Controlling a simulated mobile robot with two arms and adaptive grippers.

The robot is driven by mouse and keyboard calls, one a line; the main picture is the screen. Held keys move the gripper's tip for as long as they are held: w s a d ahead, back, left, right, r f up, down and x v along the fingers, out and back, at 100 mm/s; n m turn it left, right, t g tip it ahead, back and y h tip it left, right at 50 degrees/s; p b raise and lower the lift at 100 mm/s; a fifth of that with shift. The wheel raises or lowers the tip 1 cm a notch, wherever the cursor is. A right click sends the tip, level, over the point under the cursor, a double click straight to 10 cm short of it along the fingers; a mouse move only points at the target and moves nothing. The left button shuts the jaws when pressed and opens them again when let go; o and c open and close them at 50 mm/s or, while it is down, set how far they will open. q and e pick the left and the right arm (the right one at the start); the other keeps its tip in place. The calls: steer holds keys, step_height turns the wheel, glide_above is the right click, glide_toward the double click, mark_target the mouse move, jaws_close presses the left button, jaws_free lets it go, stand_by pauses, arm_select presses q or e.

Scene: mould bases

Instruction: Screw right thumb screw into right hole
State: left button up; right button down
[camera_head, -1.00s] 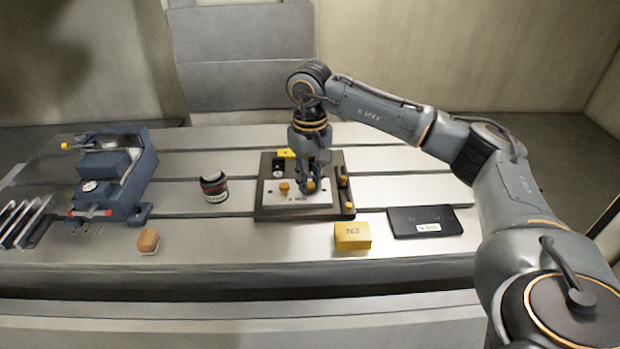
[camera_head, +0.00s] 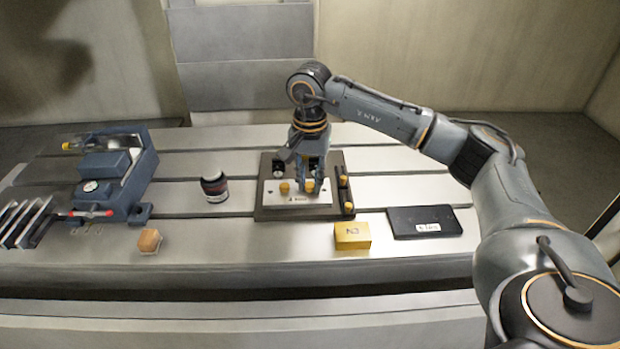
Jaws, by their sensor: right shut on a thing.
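The dark mould base (camera_head: 262,213) lies on the slotted table with a pale plate (camera_head: 272,199) on it. The left thumb screw (camera_head: 284,188), orange-yellow, stands at the plate's left side. My right gripper (camera_head: 310,184) points down over the plate's right part. It is shut on the right thumb screw (camera_head: 310,187), whose orange-yellow head shows between the fingers. The right hole is hidden beneath the screw and fingers, so I cannot tell how deep the screw sits. My left gripper is not in view.
A blue vise (camera_head: 118,175) stands at the left, with a dark jar (camera_head: 214,187) between it and the base. An orange block (camera_head: 149,240), a yellow box (camera_head: 352,235) and a black plate (camera_head: 425,221) lie toward the front edge. Orange knobs (camera_head: 348,207) sit at the base's right edge.

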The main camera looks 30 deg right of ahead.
steer(key=m, duration=0.4)
steer(key=shift+f, duration=0.1)
steer(key=c, duration=1.1)
jaws_free()
steer(key=shift+m, duration=0.4)
steer(key=shift+r+p, duration=1.75)
steer(key=shift+r, duration=0.8)
